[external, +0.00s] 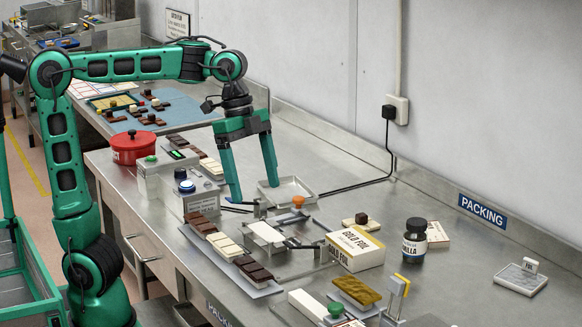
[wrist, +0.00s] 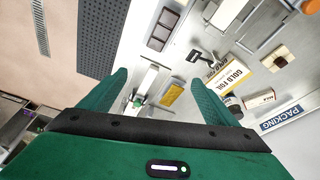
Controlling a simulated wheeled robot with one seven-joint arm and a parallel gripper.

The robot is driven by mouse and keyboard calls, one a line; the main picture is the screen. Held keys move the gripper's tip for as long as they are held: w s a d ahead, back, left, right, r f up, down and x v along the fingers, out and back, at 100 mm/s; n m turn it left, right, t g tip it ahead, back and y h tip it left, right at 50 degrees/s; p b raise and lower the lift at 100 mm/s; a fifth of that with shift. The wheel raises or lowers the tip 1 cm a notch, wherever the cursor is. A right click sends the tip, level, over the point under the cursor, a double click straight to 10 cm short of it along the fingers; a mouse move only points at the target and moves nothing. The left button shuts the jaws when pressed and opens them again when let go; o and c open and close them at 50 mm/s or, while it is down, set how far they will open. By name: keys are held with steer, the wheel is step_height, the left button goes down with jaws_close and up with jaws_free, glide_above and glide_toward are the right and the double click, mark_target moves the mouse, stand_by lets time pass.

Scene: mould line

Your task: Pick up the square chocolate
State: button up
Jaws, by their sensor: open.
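My gripper (external: 255,190) is open and empty, its two green fingers spread and pointing down above the bench near a shallow white tray (external: 287,192). A small dark square chocolate (external: 361,218) sits on a cream piece behind the gold foil box, to the right of my gripper. It also seems to show in the wrist view as a brown square (wrist: 280,62) on a pale base. Other dark pieces (external: 253,267) lie in a row on a tray; I cannot tell which one the task means.
A gold foil box (external: 355,250) and a dark vanilla bottle (external: 414,243) stand right of my gripper. A small machine with levers (external: 265,233) stands below it. A red pot (external: 132,148) is at left. A blue mat (external: 190,112) with chocolates lies at the back left.

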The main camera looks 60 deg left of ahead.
steer(key=w+a+f+m+t, duration=0.3)
steer(key=w+m, duration=0.2)
steer(key=w, duration=0.6)
steer(key=w+a+f+m+t, duration=0.2)
steer(key=w+f+m, duration=0.3)
steer(key=w, duration=0.6)
steer(key=w+a+r+m+t+y, duration=0.1)
steer(key=w+a+r+m+t, duration=0.25)
steer(key=r+m, duration=0.35)
steer(key=w+a+r+m+t+y, duration=0.1)
steer(key=w+a+r+m+t, duration=0.2)
steer(key=r+m, duration=0.45)
steer(key=n+t, duration=0.1)
steer(key=n, duration=0.1)
glide_toward(359, 215)
steer(key=shift+w+d+f, duration=0.1)
steer(key=shift+w+f, duration=0.15)
steer(key=shift+w, duration=0.25)
steer(key=shift+f, duration=0.25)
steer(key=shift+r+x, duration=0.15)
steer(key=shift+x, duration=2.55)
steer(key=shift+r+x, duration=0.1)
steer(key=shift+x, duration=2.6)
steer(key=shift+w, duration=0.1)
steer(key=c, duration=1.2)
